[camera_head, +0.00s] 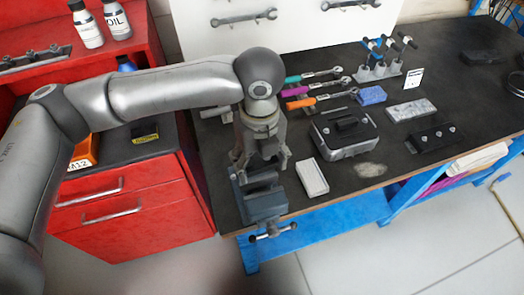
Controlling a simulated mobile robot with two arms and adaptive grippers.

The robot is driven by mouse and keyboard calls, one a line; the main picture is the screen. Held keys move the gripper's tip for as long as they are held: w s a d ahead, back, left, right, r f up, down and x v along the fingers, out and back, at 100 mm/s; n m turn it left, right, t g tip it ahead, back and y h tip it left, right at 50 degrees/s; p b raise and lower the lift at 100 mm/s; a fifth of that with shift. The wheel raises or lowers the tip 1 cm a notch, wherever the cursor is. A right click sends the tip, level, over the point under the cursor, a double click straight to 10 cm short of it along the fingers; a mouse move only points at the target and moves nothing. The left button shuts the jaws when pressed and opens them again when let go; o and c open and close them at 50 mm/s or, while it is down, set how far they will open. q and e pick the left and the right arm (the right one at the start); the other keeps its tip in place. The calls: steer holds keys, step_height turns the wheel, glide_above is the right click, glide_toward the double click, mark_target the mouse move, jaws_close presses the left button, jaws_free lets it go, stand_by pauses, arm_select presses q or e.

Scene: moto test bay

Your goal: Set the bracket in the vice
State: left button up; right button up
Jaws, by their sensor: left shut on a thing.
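The blue-grey vice (266,206) is fixed at the front left edge of the black bench, its screw handle hanging over the edge. My left gripper (262,164) points down directly above the vice, its fingers at the jaws. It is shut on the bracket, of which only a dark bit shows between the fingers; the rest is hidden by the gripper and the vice. I cannot tell whether the bracket touches the vice jaws. My right gripper is not in view.
A small white tray (311,177) lies just right of the vice. A grey-and-black case (344,132) stands behind it. A red cabinet (130,215) stands left.

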mark_target(261, 172)
arm_select(q)
steer(key=shift+d+r+m, duration=0.1)
steer(key=shift+d+m, duration=0.05)
steer(key=shift+m, duration=0.25)
steer(key=shift+f+b, duration=0.6)
steer(key=shift+b, duration=0.15)
step_height(261, 172, down, 3)
steer(key=b, duration=0.3)
steer(key=shift+f+b, duration=0.2)
steer(key=shift+b, duration=0.15)
steer(key=shift+f, duration=0.95)
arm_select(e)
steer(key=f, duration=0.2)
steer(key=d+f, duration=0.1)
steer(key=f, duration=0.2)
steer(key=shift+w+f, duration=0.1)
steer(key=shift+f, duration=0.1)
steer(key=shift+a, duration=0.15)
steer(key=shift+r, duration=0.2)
arm_select(q)
steer(key=shift+r, duration=0.1)
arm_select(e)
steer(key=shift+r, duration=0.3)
